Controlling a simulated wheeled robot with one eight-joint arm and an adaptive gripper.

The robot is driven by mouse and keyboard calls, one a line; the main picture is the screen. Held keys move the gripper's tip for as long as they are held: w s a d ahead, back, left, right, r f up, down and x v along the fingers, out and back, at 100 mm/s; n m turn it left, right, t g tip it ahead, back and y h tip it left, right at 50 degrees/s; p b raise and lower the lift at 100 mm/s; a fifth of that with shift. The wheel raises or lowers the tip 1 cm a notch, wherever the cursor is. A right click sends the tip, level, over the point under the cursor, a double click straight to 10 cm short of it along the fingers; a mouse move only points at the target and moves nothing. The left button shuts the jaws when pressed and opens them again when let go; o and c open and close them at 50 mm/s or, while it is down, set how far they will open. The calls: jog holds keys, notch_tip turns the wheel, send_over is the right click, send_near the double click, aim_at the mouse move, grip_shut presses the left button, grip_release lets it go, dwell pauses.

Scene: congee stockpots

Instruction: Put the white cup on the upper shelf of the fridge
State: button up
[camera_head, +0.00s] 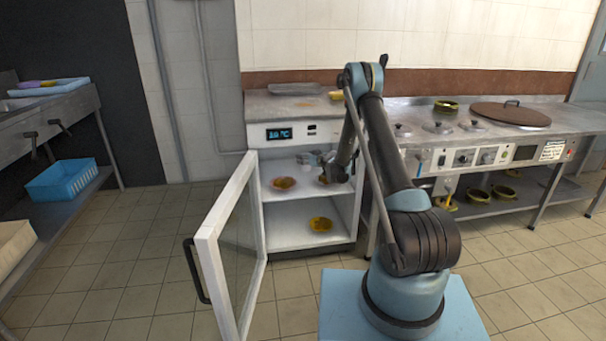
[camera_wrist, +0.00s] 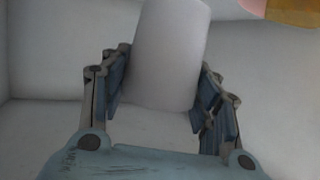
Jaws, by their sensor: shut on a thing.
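The white cup (camera_wrist: 168,55) stands between the fingers of my gripper (camera_wrist: 160,95) in the wrist view, and the gripper is shut on it. In the head view my gripper (camera_head: 318,160) reaches into the open fridge (camera_head: 254,228) at the level of the upper shelf (camera_head: 292,193). The cup (camera_head: 306,169) shows there only as a small pale patch, partly hidden by the gripper and arm. I cannot tell whether its base touches the shelf.
A yellow-brown dish (camera_head: 283,184) sits on the upper shelf at the left, another partly behind my gripper. One more dish (camera_head: 320,224) lies on the lower shelf. The glass fridge door (camera_head: 237,240) stands open at the left. The stove counter (camera_head: 480,130) is to the right.

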aim_at(307, 170)
jog(key=shift+a+f, duration=0.2)
jog(key=shift+f, duration=0.6)
jog(key=shift+a+f, duration=0.2)
jog(key=shift+f, duration=0.55)
jog(key=shift+s+f, duration=0.1)
jog(key=shift+f, duration=1.85)
jog(key=o, duration=1.3)
jog(key=shift+f, duration=0.1)
